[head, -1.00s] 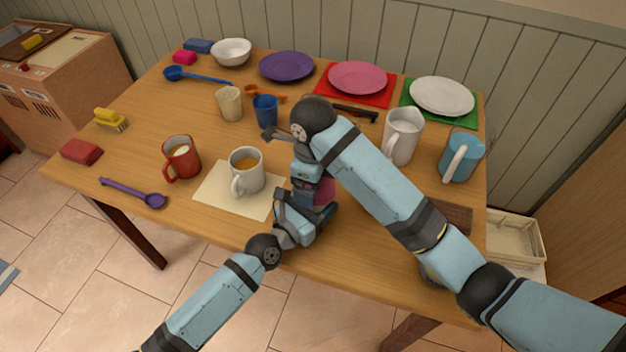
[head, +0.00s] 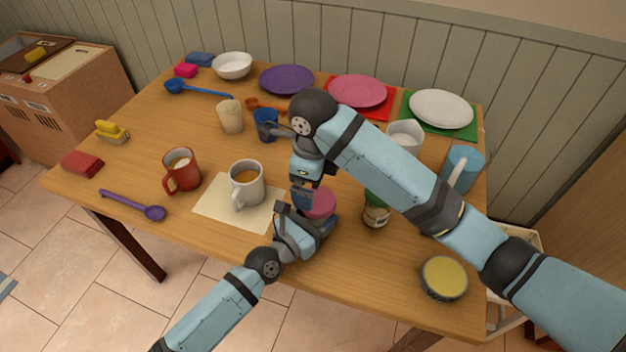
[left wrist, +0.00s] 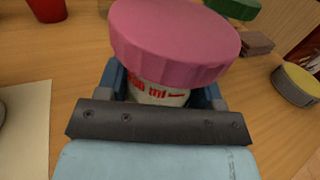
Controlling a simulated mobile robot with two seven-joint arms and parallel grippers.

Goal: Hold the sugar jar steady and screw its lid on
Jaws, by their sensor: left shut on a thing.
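The sugar jar (left wrist: 158,93), white with red lettering, stands in my left gripper (left wrist: 162,88), whose fingers are shut around its body. The wide pink lid (left wrist: 175,42) sits over the jar's top; it also shows in the head view (head: 321,203). I cannot tell how tightly it is seated. In the head view my left gripper (head: 298,222) reaches in from the front edge. My right gripper (head: 302,194) points down above and beside the lid from the far side. Its fingers are partly hidden, and it does not show in the left wrist view.
A green-topped jar (head: 377,212) and a yellow-topped jar (head: 444,278) stand to the right. A white mug (head: 247,186) on a cream mat (head: 212,209) and a red mug (head: 182,170) stand left. A blue cup (head: 265,125) is behind my right gripper.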

